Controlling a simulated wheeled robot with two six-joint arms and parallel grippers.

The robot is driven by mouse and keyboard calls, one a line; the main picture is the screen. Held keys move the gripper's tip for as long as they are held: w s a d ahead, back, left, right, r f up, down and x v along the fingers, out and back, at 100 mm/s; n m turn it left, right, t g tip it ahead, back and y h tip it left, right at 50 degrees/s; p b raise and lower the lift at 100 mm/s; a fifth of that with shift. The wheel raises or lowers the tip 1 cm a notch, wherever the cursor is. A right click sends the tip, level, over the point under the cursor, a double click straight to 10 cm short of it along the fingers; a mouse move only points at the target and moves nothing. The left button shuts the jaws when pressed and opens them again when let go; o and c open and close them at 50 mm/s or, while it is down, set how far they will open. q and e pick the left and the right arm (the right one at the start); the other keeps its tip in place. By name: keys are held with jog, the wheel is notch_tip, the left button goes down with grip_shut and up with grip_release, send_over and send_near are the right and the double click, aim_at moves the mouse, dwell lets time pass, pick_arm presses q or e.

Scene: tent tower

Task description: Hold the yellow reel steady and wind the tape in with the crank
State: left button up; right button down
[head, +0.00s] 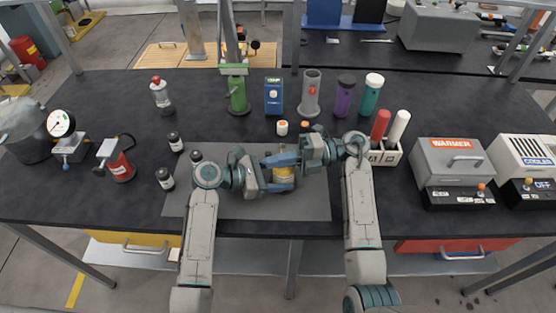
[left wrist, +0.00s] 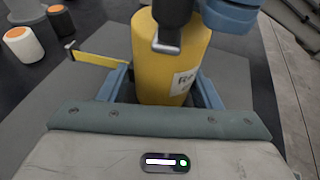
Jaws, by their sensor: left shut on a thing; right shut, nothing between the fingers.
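The yellow reel (head: 284,173) is at the middle of the grey mat, between my two grippers and partly hidden by them. My left gripper (head: 274,183) is shut on the reel; in the left wrist view its blue fingers press the reel (left wrist: 172,75) from both sides. A yellow tape end (left wrist: 98,58) sticks out to the left of the reel. A dark part with a grey metal end (left wrist: 168,35), seemingly the crank, sits over the reel's top. My right gripper (head: 272,160) is shut and empty, close above the reel; whether it touches the crank is unclear.
Dark-capped jars (head: 165,179) are left of my left gripper. A white holder (head: 384,155) with red and white tubes stands close to my right arm. The mat's front (head: 270,209) is clear.

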jog(key=shift+w+a+m+t+y, duration=0.15)
jog(key=shift+m+t, duration=0.4)
jog(key=shift+t, duration=0.3)
jog(key=shift+a+m+t+y, duration=0.15)
jog(key=shift+m+t, duration=0.4)
jog(key=shift+t, duration=0.3)
jog(key=t, duration=0.1)
jog(key=m+t, duration=0.2)
jog(key=shift+w+a+t, duration=0.15)
jog(key=shift+w+t, duration=0.1)
jog(key=shift+t, duration=0.15)
jog(key=shift+w, duration=0.15)
